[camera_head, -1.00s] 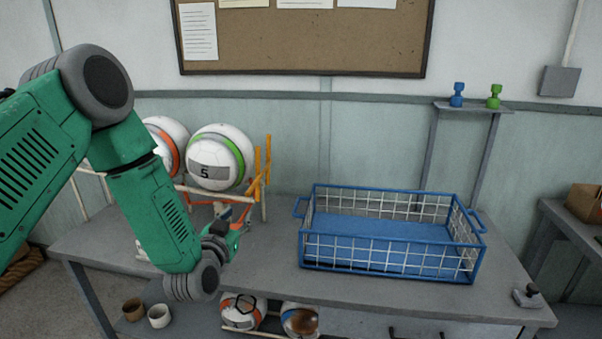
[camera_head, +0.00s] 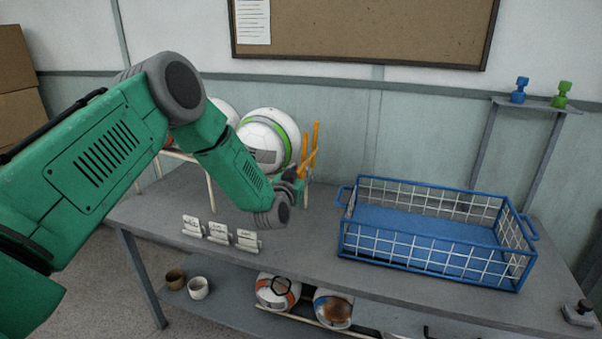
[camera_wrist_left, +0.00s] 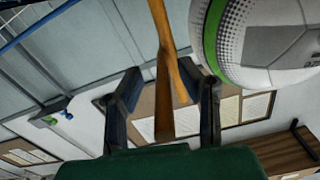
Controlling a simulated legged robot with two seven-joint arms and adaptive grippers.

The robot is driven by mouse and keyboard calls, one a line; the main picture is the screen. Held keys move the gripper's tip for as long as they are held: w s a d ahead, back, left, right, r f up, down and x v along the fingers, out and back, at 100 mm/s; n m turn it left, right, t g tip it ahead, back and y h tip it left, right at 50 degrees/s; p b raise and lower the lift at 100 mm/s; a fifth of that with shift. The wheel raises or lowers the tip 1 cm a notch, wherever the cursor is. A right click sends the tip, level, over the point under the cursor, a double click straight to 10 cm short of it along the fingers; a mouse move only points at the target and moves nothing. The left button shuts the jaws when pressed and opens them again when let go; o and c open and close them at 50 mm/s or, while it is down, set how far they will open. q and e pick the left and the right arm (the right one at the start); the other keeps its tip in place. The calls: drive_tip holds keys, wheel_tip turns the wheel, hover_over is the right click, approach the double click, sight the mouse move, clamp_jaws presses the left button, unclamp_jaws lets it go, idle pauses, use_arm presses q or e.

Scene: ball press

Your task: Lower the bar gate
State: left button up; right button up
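The bar gate is a pair of upright orange bars (camera_head: 309,152) at the right end of the ball rack, just right of a white ball with a green band (camera_head: 268,140). My left gripper (camera_head: 292,182) is by the lower part of the bars, partly hidden behind my own wrist. In the left wrist view, my left gripper (camera_wrist_left: 168,105) is open. The ball (camera_wrist_left: 265,40) is close to the right finger. My right gripper is not in view.
A blue wire basket (camera_head: 435,235) stands on the grey table (camera_head: 310,245) to the right. Several small white cards (camera_head: 220,233) stand at the table's front left. More balls (camera_head: 277,292) and two cups (camera_head: 198,288) are on the lower shelf.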

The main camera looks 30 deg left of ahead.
use_arm(q)
drive_tip(key=shift+a+f, duration=0.1)
drive_tip(key=shift+a, duration=0.2)
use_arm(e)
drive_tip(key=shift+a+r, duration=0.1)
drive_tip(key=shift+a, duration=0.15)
use_arm(q)
drive_tip(key=shift+w, duration=0.1)
clamp_jaws()
drive_tip(key=shift+d, duration=0.2)
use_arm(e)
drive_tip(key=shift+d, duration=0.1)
